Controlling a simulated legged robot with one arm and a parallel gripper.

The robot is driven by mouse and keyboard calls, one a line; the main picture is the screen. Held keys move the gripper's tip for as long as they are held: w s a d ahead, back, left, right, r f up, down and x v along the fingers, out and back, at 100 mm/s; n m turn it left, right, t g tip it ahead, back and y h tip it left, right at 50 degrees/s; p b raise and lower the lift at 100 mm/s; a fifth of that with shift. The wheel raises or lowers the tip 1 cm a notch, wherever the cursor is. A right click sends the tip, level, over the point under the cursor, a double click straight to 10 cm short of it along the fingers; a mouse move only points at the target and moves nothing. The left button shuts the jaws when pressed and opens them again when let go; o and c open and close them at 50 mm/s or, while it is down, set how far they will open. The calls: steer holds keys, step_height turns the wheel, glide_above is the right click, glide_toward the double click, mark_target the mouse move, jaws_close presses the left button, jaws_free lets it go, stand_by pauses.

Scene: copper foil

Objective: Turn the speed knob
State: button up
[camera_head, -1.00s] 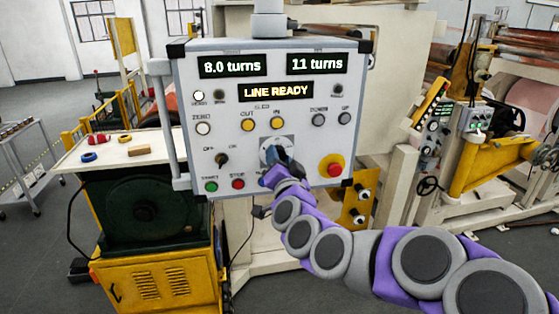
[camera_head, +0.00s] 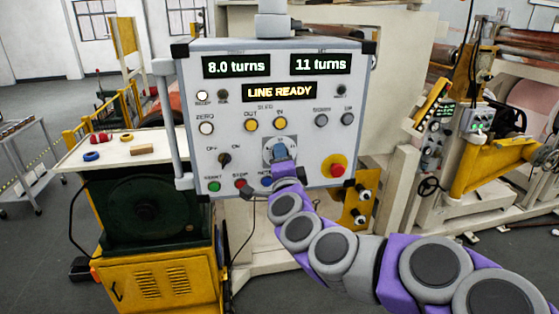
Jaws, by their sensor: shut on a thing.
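The speed knob is a small blue-grey knob (camera_head: 280,150) on a pale dial plate in the lower middle of the control panel (camera_head: 222,115). My gripper (camera_head: 282,166) reaches up to it from below and is shut on the knob. The fingertips and the lower part of the dial are largely hidden by my gripper and wrist. The panel displays read "8.0 turns", "11 turns" and "LINE READY".
A red emergency button on a yellow base (camera_head: 336,168) is right of the knob. An off/on selector (camera_head: 224,159), a green button (camera_head: 214,186) and a red button (camera_head: 240,183) are to its left. A white-topped bench (camera_head: 112,152) holds small items.

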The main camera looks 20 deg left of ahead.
steer(key=shift+d+f, duration=0.1)
stand_by(0.3)
steer(key=o, duration=1)
steer(key=shift+w+d, duration=0.15)
steer(key=shift+d, duration=0.1)
steer(key=shift+o, duration=0.2)
steer(key=shift+s+a, duration=0.15)
steer(key=shift+s, duration=0.05)
steer(key=b+v, duration=0.7)
steer(key=v, duration=1)
steer(key=shift+d, duration=0.25)
